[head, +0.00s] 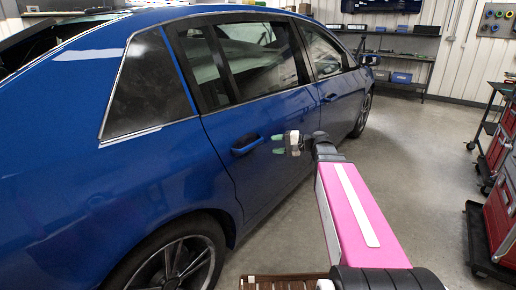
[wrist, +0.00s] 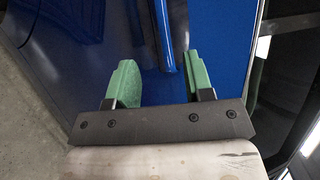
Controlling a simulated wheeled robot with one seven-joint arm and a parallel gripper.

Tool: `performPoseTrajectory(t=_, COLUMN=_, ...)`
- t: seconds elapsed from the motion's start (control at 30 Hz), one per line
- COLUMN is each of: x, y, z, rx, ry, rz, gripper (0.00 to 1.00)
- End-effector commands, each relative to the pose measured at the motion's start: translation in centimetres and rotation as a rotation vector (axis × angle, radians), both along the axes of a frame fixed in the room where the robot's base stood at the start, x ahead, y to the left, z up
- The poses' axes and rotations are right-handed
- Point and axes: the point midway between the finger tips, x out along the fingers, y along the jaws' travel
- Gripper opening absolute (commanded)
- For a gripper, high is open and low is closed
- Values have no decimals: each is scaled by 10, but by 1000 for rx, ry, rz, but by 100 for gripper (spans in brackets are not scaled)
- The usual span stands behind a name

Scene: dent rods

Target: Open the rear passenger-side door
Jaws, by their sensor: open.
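The blue car's rear door (head: 265,113) on the side facing me looks closed, flush with the body. Its blue handle (head: 244,145) sits near the door's rear edge, below the window. My gripper (head: 278,144) has green fingers and is just right of the handle in the head view, beside the door. In the wrist view my gripper (wrist: 160,65) is open, with a finger on each side. The blue bar of the handle (wrist: 164,38) shows between the fingers, nearer the right one. No contact shows, and I cannot tell the exact gap.
The front door handle (head: 329,98) is farther along the car. Red tool cabinets (head: 502,205) stand at the right edge. Shelves (head: 405,62) line the back wall. The grey floor (head: 415,140) between the car and the cabinets is clear.

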Motion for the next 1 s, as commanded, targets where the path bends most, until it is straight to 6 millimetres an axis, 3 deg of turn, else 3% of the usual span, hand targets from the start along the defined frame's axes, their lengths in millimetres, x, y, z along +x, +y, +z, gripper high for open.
performPoseTrajectory(t=0.6, x=23, y=85, z=-17, rx=-2, ry=1, rz=1, gripper=47)
performPoseTrajectory(t=1.0, x=27, y=101, z=-20, rx=-2, ry=0, rz=-1, gripper=47)
